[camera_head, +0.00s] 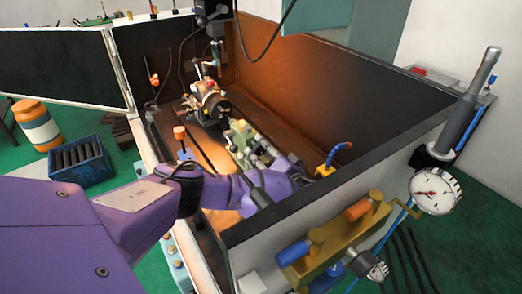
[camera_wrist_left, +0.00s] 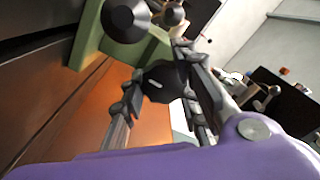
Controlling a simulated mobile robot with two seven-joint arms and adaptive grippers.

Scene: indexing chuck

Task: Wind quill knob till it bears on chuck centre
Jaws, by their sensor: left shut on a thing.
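The black quill knob (camera_wrist_left: 165,82), with a small white mark, sits between the fingers of my left gripper (camera_wrist_left: 160,95) in the left wrist view. The fingers are shut on it from both sides. Behind it stands the green tailstock body (camera_wrist_left: 120,52), which also shows in the head view (camera_head: 241,138). In the head view my left gripper (camera_head: 292,172) is at the near end of the tailstock, and my wrist mostly hides the knob. The chuck (camera_head: 207,102) is at the far left end of the bed. I cannot tell whether the quill touches the chuck centre.
Dark enclosure walls surround the machine; the near wall's top edge (camera_head: 330,190) runs close beside my wrist. A gauge (camera_head: 435,192) is outside.

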